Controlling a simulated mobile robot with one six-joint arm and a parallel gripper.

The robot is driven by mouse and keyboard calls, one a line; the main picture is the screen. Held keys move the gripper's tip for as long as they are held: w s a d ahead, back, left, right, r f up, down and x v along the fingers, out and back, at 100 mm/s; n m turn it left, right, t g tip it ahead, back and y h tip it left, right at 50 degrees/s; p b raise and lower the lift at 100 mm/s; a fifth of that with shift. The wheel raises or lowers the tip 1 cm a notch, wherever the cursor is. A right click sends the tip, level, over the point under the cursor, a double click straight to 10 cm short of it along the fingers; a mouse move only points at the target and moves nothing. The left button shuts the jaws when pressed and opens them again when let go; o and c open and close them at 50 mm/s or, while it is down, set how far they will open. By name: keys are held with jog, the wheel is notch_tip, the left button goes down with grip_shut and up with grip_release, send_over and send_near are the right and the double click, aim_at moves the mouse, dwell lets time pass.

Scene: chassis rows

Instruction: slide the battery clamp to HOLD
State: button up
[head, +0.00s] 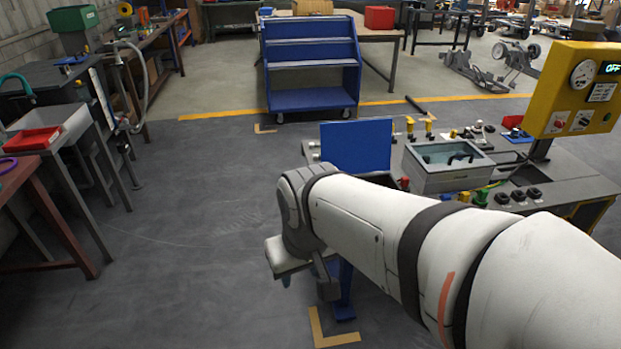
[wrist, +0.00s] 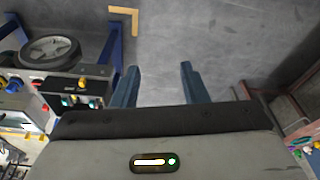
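My gripper (wrist: 158,85) is open in the wrist view, with two dark blue fingers apart and only grey floor between them. In the head view my arm reaches left across the front of the chassis bench (head: 565,188), and its end hangs over the floor beside the bench. I cannot pick out the battery clamp for certain. Several yellow, green and black knobs and fittings stand on the bench top, and no HOLD mark is legible. My arm hides part of the bench.
A grey open-topped box (head: 440,180) and an upright blue panel (head: 356,147) stand on the bench. A yellow gauge panel (head: 583,85) reading OFF rises at its right. A blue shelf cart (head: 311,65) stands behind.

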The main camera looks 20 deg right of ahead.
jog(key=w+d+f+m+t+h+b, duration=0.25)
jog(key=w+d+f+t+b, duration=0.35)
jog(key=w+d+f+b, duration=0.9)
jog(key=w+d+f+t+h+b, duration=0.1)
jog(key=w+d+f+t+b, duration=0.25)
jog(key=d+f+b, duration=0.4)
jog(key=w+d+f+t+h+b, duration=0.15)
jog(key=d+f+t+b, duration=0.35)
jog(key=d+f, duration=0.5)
jog(key=b+x, duration=0.1)
jog(key=x, duration=0.7)
jog(key=shift+r+y+b, duration=0.2)
jog(key=shift+y+b, duration=0.1)
jog(key=shift+a, duration=0.1)
jog(key=shift+c, duration=0.2)
grip_shut()
